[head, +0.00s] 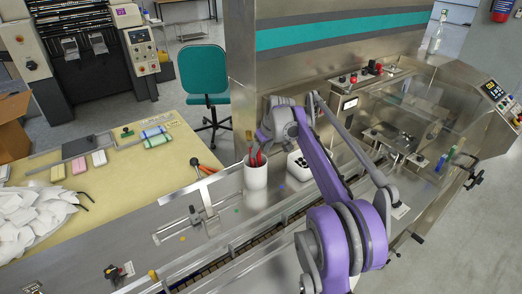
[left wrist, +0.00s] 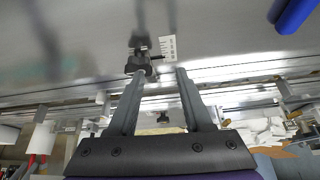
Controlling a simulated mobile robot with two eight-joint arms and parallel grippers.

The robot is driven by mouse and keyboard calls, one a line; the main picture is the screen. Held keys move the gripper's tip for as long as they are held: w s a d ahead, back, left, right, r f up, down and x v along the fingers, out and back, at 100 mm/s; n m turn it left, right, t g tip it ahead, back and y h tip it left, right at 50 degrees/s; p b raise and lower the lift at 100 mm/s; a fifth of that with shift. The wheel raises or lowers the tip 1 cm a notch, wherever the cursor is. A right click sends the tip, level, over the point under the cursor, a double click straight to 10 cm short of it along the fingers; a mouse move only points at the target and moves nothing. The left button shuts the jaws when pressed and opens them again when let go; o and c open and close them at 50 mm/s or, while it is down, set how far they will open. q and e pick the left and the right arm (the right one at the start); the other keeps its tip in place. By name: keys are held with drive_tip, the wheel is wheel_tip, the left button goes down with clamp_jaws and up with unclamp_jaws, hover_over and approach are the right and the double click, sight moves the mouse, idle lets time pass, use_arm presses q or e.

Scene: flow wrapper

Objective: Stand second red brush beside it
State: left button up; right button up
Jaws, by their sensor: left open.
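A white cup (head: 256,178) stands on the steel machine deck. Red brush parts (head: 254,159) show at its mouth; I cannot tell how many brushes there are. A white cylinder (left wrist: 40,138) at the lower left may be the same cup.
A white tray (head: 299,166) with dark contents stands right of the cup. A red-handled tool (head: 203,170) lies to the left. A black knob (left wrist: 140,62) is near my left fingertips. A clear guard (head: 420,120) encloses the machine at right.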

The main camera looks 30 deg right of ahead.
drive_tip(key=v, duration=1.1)
drive_tip(key=shift+p, duration=0.3)
drive_tip(key=shift+f, duration=0.15)
idle(0.5)
